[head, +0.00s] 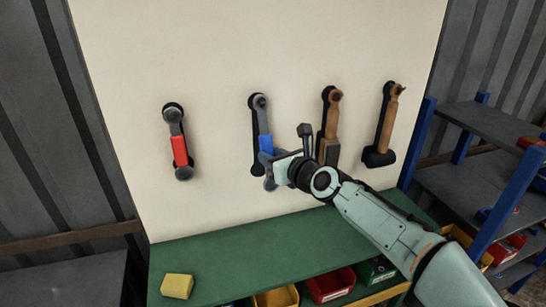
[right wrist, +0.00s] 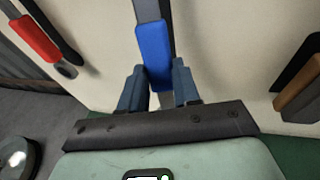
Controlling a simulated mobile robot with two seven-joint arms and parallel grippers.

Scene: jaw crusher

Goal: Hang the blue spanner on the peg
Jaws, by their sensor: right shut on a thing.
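The blue spanner (head: 264,143), grey steel with a blue grip, hangs upright in front of its black outline on the cream board. Its upper ring (head: 260,102) is at the peg; I cannot tell whether the peg passes through it. My right gripper (head: 268,158) is shut on the lower part of the blue grip. In the right wrist view the blue grip (right wrist: 153,48) lies between the fingers of the right gripper (right wrist: 157,86). The gripper hides part of the spanner's lower end. My left gripper is not in view.
A red spanner (head: 180,150) hangs to the left. A wooden-handled mallet (head: 330,130) and a hammer (head: 388,125) hang to the right. A green bench (head: 240,270) below bears a yellow block (head: 177,286). A blue-framed shelf (head: 480,180) stands at right.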

